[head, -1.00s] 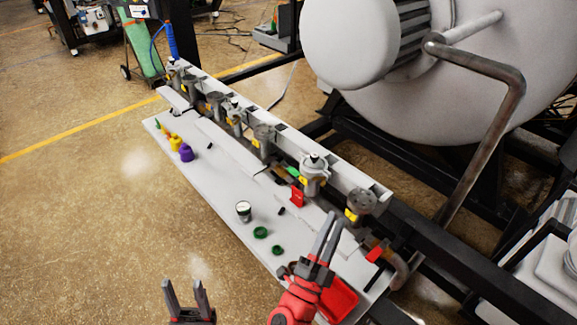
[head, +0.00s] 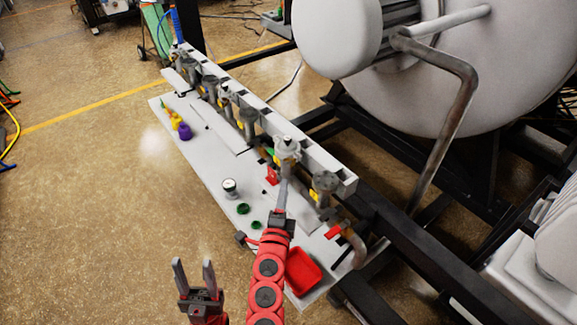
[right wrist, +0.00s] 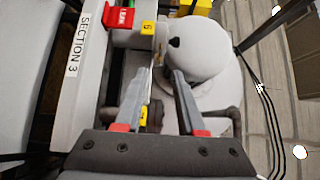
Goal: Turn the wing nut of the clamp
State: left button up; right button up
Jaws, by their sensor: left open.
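My right gripper (head: 283,188) reaches up to a pale round-topped fitting (head: 287,147) on the manifold, above the red tag. In the right wrist view its two fingers (right wrist: 165,74) are apart, with a gap between them. My left gripper (head: 193,268) is open and empty, low over the floor, left of the shelf.
The white shelf (head: 205,165) holds a white jar (head: 230,188), green rings (head: 243,208), a purple cap (head: 184,131) and a red tray (head: 302,270). A red LEAK tag (right wrist: 120,15) hangs close by. Several valves stand along the rail. A large pale vessel is behind.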

aim_at(289, 165)
jog(key=w, duration=0.2)
jog(key=w+p, duration=0.1)
jog(key=w, duration=0.2)
jog(key=w+d, duration=0.1)
jog(key=w, duration=0.1)
jog(key=shift+w+r+p, duration=0.15)
jog(key=shift+w+p, duration=0.15)
jog(key=shift+w+d, duration=0.25)
jog(key=shift+w, duration=0.5)
grip_shut()
jog(key=shift+f, duration=0.2)
